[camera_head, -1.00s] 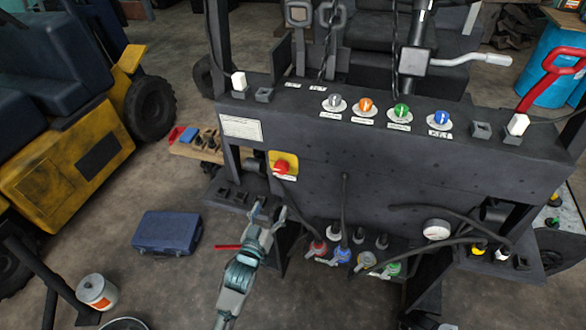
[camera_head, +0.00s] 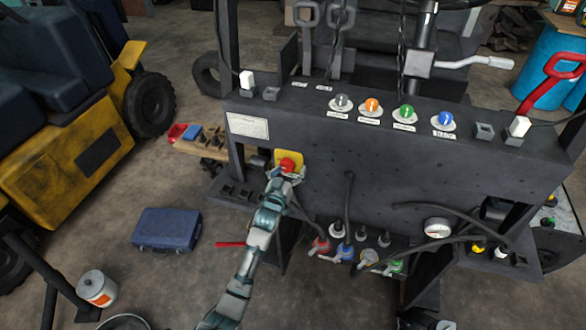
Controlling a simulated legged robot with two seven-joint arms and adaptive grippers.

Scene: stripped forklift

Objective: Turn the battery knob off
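The battery knob (camera_head: 287,164) is red and sits on a yellow plate (camera_head: 291,155) at the left of the forklift's dark front panel. My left gripper (camera_head: 286,171) is at the knob, with its fingers reaching around the knob's lower part. The gripper covers the lower part of the plate and some of the knob. I cannot tell whether the fingers touch or press on the knob. My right gripper is not in view.
Grey, orange, green and blue (camera_head: 445,119) knobs stand along the panel's top. Hoses and coloured connectors hang below, by a round gauge (camera_head: 437,228). A blue case (camera_head: 167,229) lies on the floor at left. A yellow forklift (camera_head: 75,165) stands further left.

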